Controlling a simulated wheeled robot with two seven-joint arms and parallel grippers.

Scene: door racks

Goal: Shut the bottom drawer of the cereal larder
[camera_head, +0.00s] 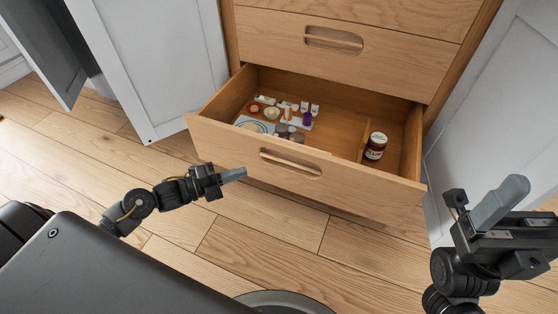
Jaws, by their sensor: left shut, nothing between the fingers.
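The bottom drawer (245,161) of the wooden cereal larder is pulled well out. Its front panel has a recessed slot handle (290,163). My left gripper (236,174) is shut and empty, in front of the left half of the drawer front, with its tips pointing right. Whether the tips touch the panel cannot be told. My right gripper (503,200) is at the lower right, apart from the drawer, with its grey fingers together and nothing seen in them.
Inside the drawer are a dark jar (375,146) with a white lid, behind a divider, and several small items on the left. A closed drawer (400,62) is above. White doors stand open at left (155,60) and right (500,100). Wooden floor (215,225) lies clear in front.

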